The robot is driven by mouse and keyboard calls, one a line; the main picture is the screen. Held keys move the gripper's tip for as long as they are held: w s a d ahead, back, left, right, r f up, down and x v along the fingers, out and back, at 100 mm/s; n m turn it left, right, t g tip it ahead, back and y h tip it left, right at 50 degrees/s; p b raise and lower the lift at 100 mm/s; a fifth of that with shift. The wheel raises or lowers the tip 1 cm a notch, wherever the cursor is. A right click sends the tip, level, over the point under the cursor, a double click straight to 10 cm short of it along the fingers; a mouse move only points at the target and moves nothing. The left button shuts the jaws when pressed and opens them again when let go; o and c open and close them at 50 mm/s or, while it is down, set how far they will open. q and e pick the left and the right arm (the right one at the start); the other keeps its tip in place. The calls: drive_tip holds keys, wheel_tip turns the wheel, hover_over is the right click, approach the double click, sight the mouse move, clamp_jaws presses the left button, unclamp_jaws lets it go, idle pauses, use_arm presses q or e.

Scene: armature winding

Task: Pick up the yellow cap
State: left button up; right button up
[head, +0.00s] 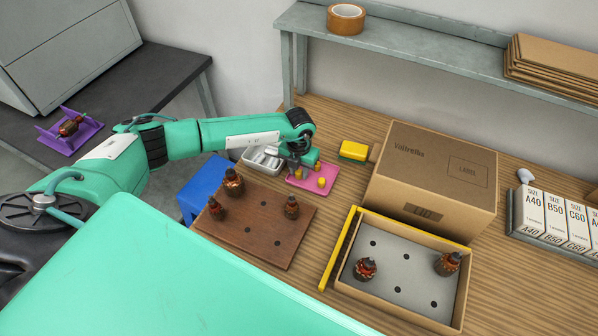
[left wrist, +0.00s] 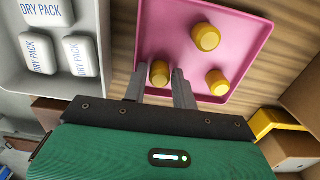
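Several small yellow caps stand on a pink tray (head: 299,185) under my left gripper (head: 301,172); one yellow cap (head: 321,182) shows clearly in the head view. The left wrist view shows three caps on the tray (left wrist: 172,22): one near the top (left wrist: 207,36), one to the right (left wrist: 217,82) and one between my left fingers (left wrist: 159,73). The left gripper is open, with a gap visible on each side of that cap. The fingers hide its lower surroundings. My right gripper is not in view.
A grey tray (left wrist: 92,25) of white dry packs lies left of the pink tray. A brown board (head: 250,245) holds several armatures. A cardboard box (head: 440,175) and an open carton (head: 345,290) stand to the right. A yellow and green block (head: 353,151) sits behind.

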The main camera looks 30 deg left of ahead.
use_arm(q)
clamp_jaws()
drive_tip(key=shift+r, duration=0.1)
